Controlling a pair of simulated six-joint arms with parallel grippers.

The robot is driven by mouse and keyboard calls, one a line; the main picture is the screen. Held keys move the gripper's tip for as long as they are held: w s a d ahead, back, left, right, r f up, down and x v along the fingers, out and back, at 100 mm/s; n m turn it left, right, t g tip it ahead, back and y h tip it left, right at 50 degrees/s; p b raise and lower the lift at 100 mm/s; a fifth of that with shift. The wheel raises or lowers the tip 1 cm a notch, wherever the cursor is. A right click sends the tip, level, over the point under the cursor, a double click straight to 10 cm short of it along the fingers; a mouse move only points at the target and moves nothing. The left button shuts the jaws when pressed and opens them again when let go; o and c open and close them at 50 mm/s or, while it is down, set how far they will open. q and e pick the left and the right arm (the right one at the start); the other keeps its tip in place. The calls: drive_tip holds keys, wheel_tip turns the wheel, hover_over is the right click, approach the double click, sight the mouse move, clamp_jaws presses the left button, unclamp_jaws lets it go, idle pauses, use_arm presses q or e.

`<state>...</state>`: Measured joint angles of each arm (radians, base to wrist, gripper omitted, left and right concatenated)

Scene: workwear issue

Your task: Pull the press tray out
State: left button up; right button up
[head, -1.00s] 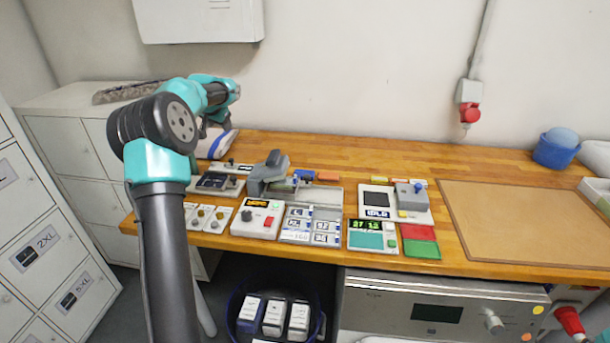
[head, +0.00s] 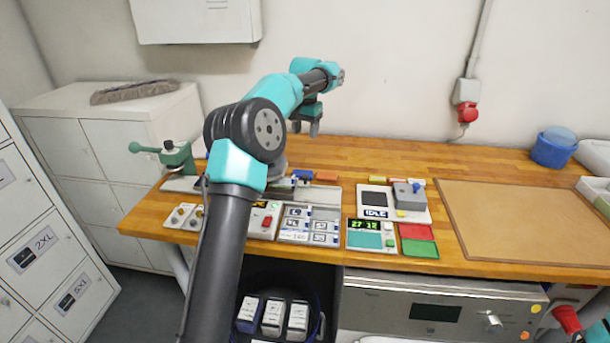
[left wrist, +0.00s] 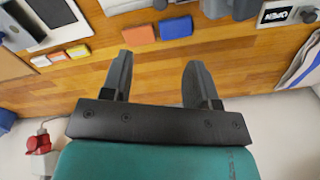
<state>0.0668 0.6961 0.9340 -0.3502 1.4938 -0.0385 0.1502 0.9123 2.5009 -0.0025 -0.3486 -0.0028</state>
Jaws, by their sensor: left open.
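The grey press is mostly hidden behind my left arm in the head view. A bit of its grey body (head: 277,160) shows, and its pale flat base (head: 325,196) sticks out to the right. I cannot clearly make out its tray. In the left wrist view a grey part, probably of the press (left wrist: 230,8), shows at the top edge, beyond the fingertips. My left gripper (head: 308,130) is above the back of the bench, fingers down, open and empty. In the left wrist view the gripper (left wrist: 158,70) has bare wood between its fingers. My right gripper is not in view.
A blue block (head: 302,174) and an orange block (head: 327,176) lie behind the press base. A green clamp-like device (head: 177,157) stands at the left. A grey device with an IDLE screen (head: 375,212) and a brown mat (head: 530,222) are to the right. The bench's back strip is mostly clear.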

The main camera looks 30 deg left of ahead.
sight(305, 176)
use_arm(q)
drive_tip(key=shift+f, duration=0.1)
wheel_tip(305, 176, down, 17)
drive_tip(key=shift+f, duration=0.15)
idle(0.5)
clamp_jaws()
idle(0.5)
